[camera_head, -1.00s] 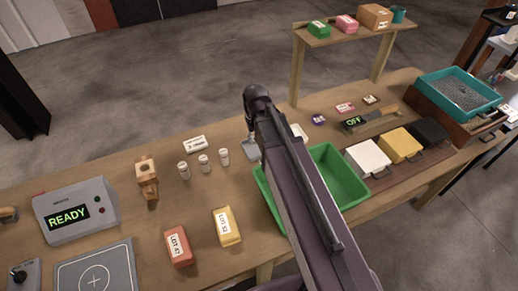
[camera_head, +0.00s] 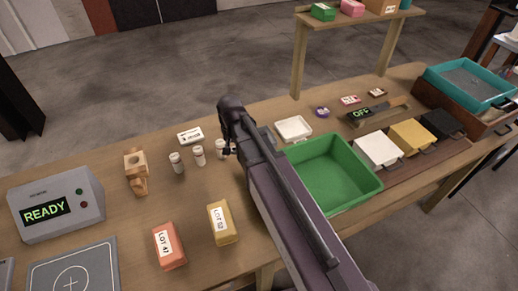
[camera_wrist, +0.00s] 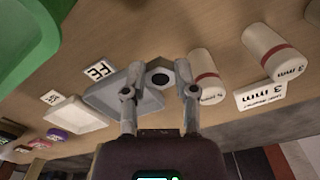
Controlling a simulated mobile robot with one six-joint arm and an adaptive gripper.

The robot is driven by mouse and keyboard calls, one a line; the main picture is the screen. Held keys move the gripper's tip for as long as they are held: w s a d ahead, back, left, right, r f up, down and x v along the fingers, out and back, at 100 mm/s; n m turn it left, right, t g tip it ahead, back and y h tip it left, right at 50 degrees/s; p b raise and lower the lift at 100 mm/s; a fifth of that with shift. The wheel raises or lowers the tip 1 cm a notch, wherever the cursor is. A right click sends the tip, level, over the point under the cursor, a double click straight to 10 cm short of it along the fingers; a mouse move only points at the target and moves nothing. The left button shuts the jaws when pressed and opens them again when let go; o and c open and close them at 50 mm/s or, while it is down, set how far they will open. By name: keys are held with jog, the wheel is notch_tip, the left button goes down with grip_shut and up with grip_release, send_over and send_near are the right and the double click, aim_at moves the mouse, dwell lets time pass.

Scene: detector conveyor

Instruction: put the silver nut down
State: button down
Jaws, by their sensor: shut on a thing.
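The silver nut (camera_wrist: 160,66), a hexagon with a dark round hole, is between my fingertips in the wrist view. My gripper (camera_wrist: 159,80) is shut on it. A grey tray (camera_wrist: 112,104) with a card reading FE lies below and partly behind the left finger; whether the nut is over its edge or beside it I cannot tell. In the head view my gripper (camera_head: 230,149) is mostly hidden by my arm, near the right-hand white jar, and the nut cannot be made out.
White jars (camera_head: 199,156) stand close left of my gripper; two show with red bands (camera_wrist: 207,76) in the wrist view. A white tray (camera_head: 293,128) and a green bin (camera_head: 372,190) are to the right. Orange (camera_head: 168,246) and yellow (camera_head: 222,223) lot blocks lie nearer.

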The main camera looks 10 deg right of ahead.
jog(key=shift+w+a+f+m+b, duration=0.1)
jog(key=shift+a+f+m+b, duration=0.1)
jog(key=shift+a+f+b, duration=0.3)
jog(key=shift+a+f+m+b, duration=0.2)
jog(key=shift+a+f+b, duration=0.1)
jog(key=shift+f, duration=0.4)
jog(key=shift+w, duration=0.1)
jog(key=w+d, duration=0.3)
jog(key=w+d+f, duration=0.1)
jog(key=w+d, duration=0.2)
jog(key=d, duration=0.1)
jog(key=w+d+b, duration=0.1)
jog(key=w+d, duration=0.2)
jog(key=d, duration=0.1)
jog(key=shift+w+d+f, duration=0.1)
jog(key=shift+d+f, duration=0.05)
jog(key=shift+w+d, duration=0.45)
jog(key=shift+d, duration=0.05)
notch_tip(320, 180, down, 4)
jog(key=b, duration=0.4)
